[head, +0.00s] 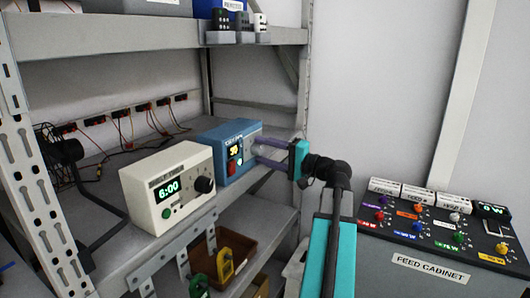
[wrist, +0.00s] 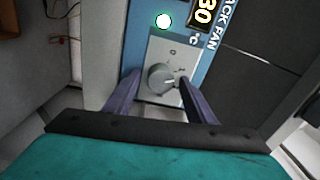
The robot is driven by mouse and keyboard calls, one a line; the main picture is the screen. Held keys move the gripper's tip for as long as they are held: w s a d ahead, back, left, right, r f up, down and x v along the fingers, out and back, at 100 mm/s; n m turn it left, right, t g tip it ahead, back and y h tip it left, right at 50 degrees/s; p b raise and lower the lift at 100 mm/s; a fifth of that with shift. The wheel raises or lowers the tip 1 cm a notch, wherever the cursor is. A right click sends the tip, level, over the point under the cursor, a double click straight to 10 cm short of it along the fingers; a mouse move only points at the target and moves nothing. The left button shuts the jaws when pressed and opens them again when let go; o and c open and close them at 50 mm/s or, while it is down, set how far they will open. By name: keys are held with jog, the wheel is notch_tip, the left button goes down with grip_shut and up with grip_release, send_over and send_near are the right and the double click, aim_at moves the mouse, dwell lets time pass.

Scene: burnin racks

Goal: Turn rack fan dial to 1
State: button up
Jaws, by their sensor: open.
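The blue rack fan box (head: 212,140) stands on the middle shelf, with a lit yellow display, a red switch and a light grey dial plate. In the wrist view its round grey dial (wrist: 160,79) sits on that plate, its pale pointer mark toward the right of the picture. In the wrist view the fingers (wrist: 159,82) lie on either side of the dial; contact cannot be told.
A cream timer box (head: 166,190) showing 6:00, with a black knob, stands left of the blue box on the shelf (head: 105,248). Cables lie behind. A brown bin (head: 236,250) is below. The feed cabinet (head: 425,270) with coloured knobs is at the right.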

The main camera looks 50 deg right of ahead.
jog(key=b+v, duration=0.2)
jog(key=v, duration=1.1)
jog(key=shift+s, duration=0.4)
